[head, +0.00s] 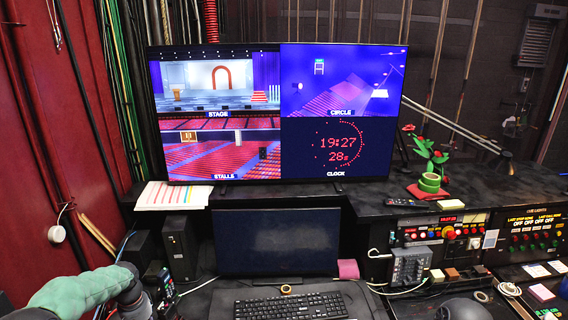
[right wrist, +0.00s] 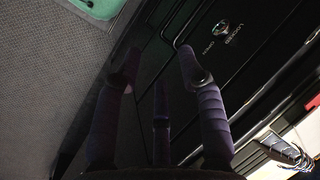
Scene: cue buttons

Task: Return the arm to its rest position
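A control panel (head: 412,237) with a red button and several small buttons stands on the desk at right. A cue lights panel (head: 536,218) is at the far right.
A large monitor (head: 283,183) stands behind a dark screen (head: 277,242) and a keyboard (head: 290,306). A black speaker (head: 181,250) is at left. Grey flooring (right wrist: 45,85) shows in the wrist view.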

